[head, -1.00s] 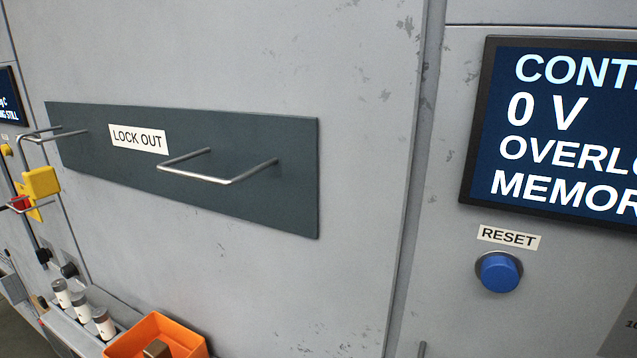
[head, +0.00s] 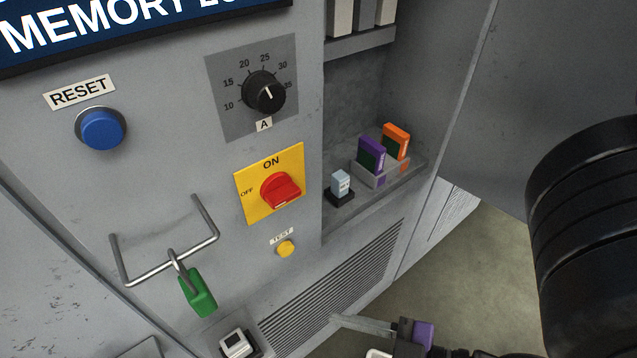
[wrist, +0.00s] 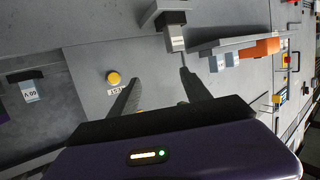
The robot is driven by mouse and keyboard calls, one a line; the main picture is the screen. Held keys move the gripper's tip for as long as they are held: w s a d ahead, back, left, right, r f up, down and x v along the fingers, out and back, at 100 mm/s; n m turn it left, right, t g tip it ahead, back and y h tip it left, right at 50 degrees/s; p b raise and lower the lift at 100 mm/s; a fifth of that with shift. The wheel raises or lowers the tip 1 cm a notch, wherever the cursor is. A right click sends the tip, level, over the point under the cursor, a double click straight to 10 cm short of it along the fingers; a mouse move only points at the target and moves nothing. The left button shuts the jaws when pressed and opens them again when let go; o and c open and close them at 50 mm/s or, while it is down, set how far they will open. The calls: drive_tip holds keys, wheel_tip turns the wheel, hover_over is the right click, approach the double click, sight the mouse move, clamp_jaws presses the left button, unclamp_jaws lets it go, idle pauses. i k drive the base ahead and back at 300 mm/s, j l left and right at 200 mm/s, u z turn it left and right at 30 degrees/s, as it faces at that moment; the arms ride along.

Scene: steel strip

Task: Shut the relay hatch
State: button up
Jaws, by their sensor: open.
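In the head view an open compartment (head: 352,125) in the cabinet's right part holds relay-like modules on its shelves. A grey panel (head: 540,70) stands out to the right of the opening; it looks like the relay hatch's door, swung open, though no label shows. My black arm hides part of it. My gripper shows partly at the bottom edge of the head view, low in front of the cabinet and apart from the panel. In the wrist view my gripper (wrist: 160,92) has its two fingers spread, with nothing between them. The panel is not recognizable in the wrist view.
A wire handle (head: 165,262) with a green padlock (head: 198,292) projects from the cabinet front. Near it are a red switch (head: 281,190), a dial (head: 263,92), a blue reset button (head: 101,129) and a yellow test button (head: 286,248). Floor (head: 465,255) shows below the panel.

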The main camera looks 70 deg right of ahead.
sight(547, 73)
drive_tip(key=j+z, duration=0.15)
drive_tip(key=z, duration=0.3)
drive_tip(key=k+j+z, duration=0.1)
drive_tip(key=z, duration=0.4)
drive_tip(key=k+j+z, duration=0.1)
drive_tip(key=z, duration=0.35)
drive_tip(key=k+j+z, duration=0.1)
drive_tip(key=z, duration=0.4)
